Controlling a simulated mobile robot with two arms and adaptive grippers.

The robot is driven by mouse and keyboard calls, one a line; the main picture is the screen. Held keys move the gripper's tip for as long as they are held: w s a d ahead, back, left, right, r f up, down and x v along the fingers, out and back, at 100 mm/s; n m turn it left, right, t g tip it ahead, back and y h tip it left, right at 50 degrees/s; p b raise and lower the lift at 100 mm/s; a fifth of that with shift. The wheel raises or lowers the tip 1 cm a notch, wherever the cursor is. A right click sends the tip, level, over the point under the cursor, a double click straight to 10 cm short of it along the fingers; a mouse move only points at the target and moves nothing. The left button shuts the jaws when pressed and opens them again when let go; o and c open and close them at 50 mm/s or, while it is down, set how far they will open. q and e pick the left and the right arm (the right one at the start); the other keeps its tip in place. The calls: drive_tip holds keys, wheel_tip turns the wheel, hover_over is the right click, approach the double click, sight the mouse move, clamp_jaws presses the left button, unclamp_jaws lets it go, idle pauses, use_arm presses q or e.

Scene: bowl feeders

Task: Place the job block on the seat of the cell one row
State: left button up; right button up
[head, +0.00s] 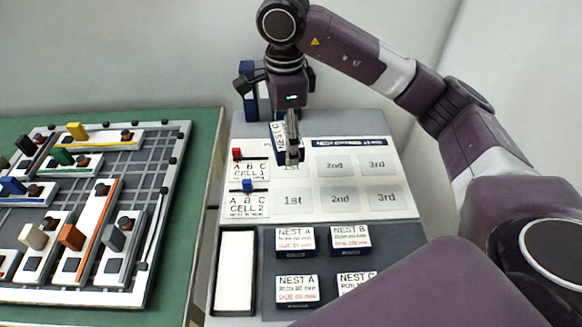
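My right gripper (292,150) is over the white sequence board (350,205), at the left end of the cell 1 row. It appears shut on a dark blue job block (278,142) with a white label starting "NEST"; the block is tilted up and the rest of its label is unclear. The gripper and block partly cover the "1st" seat of cell 1. The cell 1 card (250,171) has a red slider (237,153) near A; the cell 2 card (247,205) has a blue slider (248,185) near B. My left gripper is out of view.
Several labelled blocks, including NEST B (350,238), lie on the dark tray (390,240) in front. A white strip (235,272) is left of them. A panel of coloured levers (95,210) fills the left table. Blue binders (250,105) stand behind the board.

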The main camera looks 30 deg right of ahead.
drive_tip(key=w+d+r+m+b, duration=0.1)
drive_tip(key=w+d+m, duration=0.25)
drive_tip(key=m, duration=0.65)
drive_tip(key=w+d+r+m, duration=0.2)
drive_tip(key=w+m, duration=0.3)
drive_tip(key=m, duration=0.5)
wheel_tip(320, 180, down, 16)
drive_tip(key=shift+s+r, duration=0.1)
drive_tip(key=shift+s, duration=0.05)
wheel_tip(320, 180, down, 4)
drive_tip(key=shift+f+p, duration=0.25)
drive_tip(key=shift+p, duration=0.25)
